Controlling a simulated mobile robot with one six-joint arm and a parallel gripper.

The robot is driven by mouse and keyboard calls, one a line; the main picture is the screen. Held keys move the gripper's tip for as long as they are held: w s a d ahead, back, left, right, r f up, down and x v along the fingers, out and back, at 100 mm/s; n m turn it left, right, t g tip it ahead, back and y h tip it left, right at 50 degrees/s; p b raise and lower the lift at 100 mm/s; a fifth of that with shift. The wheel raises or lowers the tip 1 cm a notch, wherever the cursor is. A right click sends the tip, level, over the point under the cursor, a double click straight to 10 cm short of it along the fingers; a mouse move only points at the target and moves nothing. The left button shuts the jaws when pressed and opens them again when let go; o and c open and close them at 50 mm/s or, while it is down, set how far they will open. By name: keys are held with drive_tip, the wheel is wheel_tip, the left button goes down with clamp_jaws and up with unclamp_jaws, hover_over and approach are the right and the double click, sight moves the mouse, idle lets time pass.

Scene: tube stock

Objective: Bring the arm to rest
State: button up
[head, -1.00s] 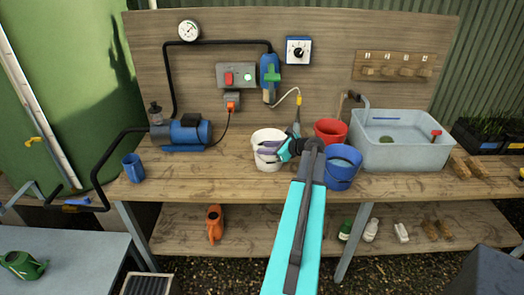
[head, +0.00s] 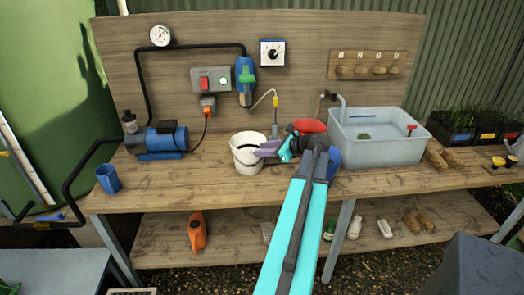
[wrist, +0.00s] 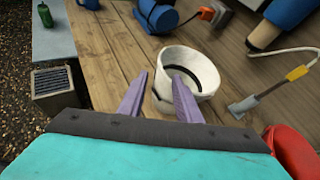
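My gripper (head: 262,149) is at the end of my turquoise arm, held out over the workbench at the right side of the white bucket (head: 243,160). In the wrist view its two purple fingers (wrist: 158,95) stand apart with nothing held between them. The white bucket (wrist: 188,60) shows just beyond and to the right of the fingers, with a dark curved line inside. I cannot tell whether a finger touches its rim.
A red bucket (head: 311,126) and a blue bucket (head: 334,162) are partly hidden behind my arm. A grey basin (head: 385,150) stands to the right. A blue pump (head: 167,141) and blue cup (head: 108,179) stand left. Bench space between cup and white bucket is clear.

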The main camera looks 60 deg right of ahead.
idle(0.7)
drive_tip(key=w+a+f+n+g+y, duration=0.1)
drive_tip(key=w+a+f+n+g, duration=0.1)
drive_tip(key=w+a+f+n, duration=0.6)
drive_tip(key=w+a+f+n+g+y, duration=0.1)
drive_tip(key=w+a+f+g+y, duration=0.2)
drive_tip(key=a, duration=0.9)
drive_tip(key=w+a+f+n+g, duration=0.2)
drive_tip(key=w+a+f+n, duration=0.4)
drive_tip(key=a, duration=0.4)
drive_tip(key=s+a+f+n+g+h, duration=0.15)
drive_tip(key=a+f+n, duration=0.35)
drive_tip(key=a, duration=0.6)
drive_tip(key=a+f+n+g+h, duration=0.1)
drive_tip(key=a+f+n+g, duration=0.15)
drive_tip(key=a+n, duration=0.7)
drive_tip(key=s+a+f+n+g+h, duration=0.15)
drive_tip(key=a+f+n, duration=0.35)
drive_tip(key=a, duration=0.7)
drive_tip(key=s+f+g, duration=0.3)
drive_tip(key=s+f, duration=0.7)
drive_tip(key=s, duration=0.3)
drive_tip(key=s+f+g+b, duration=0.1)
drive_tip(key=s+f+g, duration=0.2)
drive_tip(key=s+f, duration=0.6)
drive_tip(key=s, duration=0.4)
drive_tip(key=shift+a+f+y, duration=0.15)
drive_tip(key=shift+f+y, duration=0.15)
drive_tip(key=shift+f, duration=0.05)
